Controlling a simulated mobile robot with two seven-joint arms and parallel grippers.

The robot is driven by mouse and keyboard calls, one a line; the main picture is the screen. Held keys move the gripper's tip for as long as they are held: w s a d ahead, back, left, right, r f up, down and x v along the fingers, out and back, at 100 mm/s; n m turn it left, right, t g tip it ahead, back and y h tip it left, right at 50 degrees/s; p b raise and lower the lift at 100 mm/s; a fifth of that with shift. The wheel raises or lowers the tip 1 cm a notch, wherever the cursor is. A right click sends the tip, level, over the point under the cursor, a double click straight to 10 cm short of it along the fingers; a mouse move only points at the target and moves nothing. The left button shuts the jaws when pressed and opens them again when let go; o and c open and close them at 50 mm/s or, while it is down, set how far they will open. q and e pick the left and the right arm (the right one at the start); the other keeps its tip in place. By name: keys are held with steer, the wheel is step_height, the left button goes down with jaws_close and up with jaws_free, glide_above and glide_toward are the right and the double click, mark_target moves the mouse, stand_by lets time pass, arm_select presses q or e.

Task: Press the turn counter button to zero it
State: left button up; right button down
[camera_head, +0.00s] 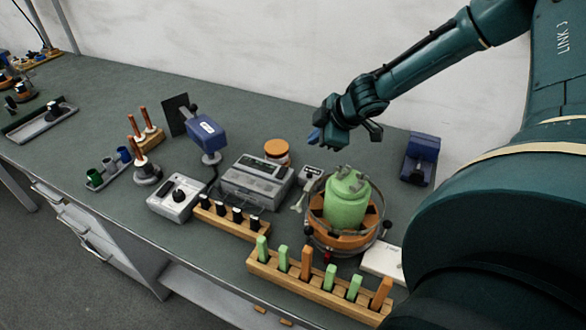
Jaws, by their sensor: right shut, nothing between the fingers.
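A small grey device with a dark face (311,172), which looks like the turn counter, stands on the bench just left of the round orange fixture. Its button is too small to make out. My right gripper (322,138) is shut and empty, above and behind this device, at the end of the dark green arm from the upper right. It appears apart from the device. My left gripper is not in view.
A green canister (346,200) sits in the orange fixture (345,241), close to the device. A grey box (257,182) with a display stands left of it. Wooden racks (315,287) line the front. A blue tool (421,158) stands at the right.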

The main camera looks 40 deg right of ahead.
mark_target(312, 176)
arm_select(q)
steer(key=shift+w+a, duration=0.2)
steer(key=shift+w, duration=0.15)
arm_select(e)
steer(key=shift+w+a, duration=0.15)
steer(key=shift+w, duration=0.15)
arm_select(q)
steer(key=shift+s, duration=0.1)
arm_select(e)
steer(key=shift+s, duration=0.1)
